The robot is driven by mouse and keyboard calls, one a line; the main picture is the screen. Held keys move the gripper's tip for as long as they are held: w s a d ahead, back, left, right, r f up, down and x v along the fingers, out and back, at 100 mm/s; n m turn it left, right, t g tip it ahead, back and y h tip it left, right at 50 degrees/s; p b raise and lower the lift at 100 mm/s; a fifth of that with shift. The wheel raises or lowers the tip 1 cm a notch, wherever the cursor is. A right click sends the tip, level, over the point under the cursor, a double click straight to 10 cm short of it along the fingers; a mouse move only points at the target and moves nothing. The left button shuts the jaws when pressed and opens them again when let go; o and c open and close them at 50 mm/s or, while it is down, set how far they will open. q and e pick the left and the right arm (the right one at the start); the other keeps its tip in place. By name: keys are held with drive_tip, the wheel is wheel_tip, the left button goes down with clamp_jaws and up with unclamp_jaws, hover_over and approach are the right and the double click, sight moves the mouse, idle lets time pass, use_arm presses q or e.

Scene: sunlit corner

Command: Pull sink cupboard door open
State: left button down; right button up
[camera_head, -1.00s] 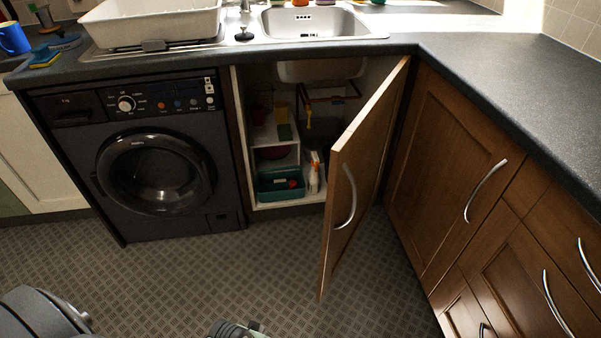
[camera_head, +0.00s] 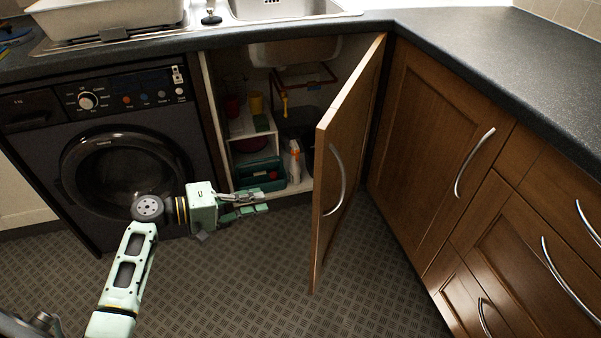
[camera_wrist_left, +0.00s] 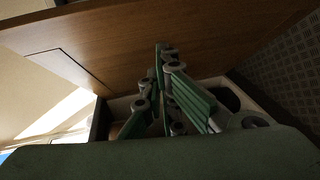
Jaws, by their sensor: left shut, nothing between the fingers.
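The sink cupboard door (camera_head: 352,150) is brown wood, hinged on its right side, and stands wide open, swung out into the room. Its curved metal handle (camera_head: 336,181) is on the face turned to the right. My left gripper (camera_head: 266,202) is shut and empty. It is in front of the cupboard opening, left of the door and apart from it in the head view. In the left wrist view the green fingers (camera_wrist_left: 165,85) point toward a brown wooden panel, which looks like the door's inner face (camera_wrist_left: 180,35). My right gripper is not in view.
Inside the cupboard are a green caddy (camera_head: 262,174), a white spray bottle (camera_head: 294,162) and pipes under the sink. A dark washing machine (camera_head: 120,165) is at the left. Wooden cupboards and drawers (camera_head: 430,140) line the right. The floor (camera_head: 240,280) in front is clear.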

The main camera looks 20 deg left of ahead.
use_arm(q)
wheel_tip(320, 180, up, 7)
drive_tip(key=a+t+h, duration=0.1)
drive_tip(key=a+h, duration=0.1)
drive_tip(key=s+d+x, duration=0.1)
drive_tip(key=s+x, duration=0.1)
drive_tip(key=x, duration=1.1)
drive_tip(key=shift+w+d+r, duration=0.2)
drive_tip(key=shift+d+r, duration=0.2)
drive_tip(key=shift+d, duration=0.05)
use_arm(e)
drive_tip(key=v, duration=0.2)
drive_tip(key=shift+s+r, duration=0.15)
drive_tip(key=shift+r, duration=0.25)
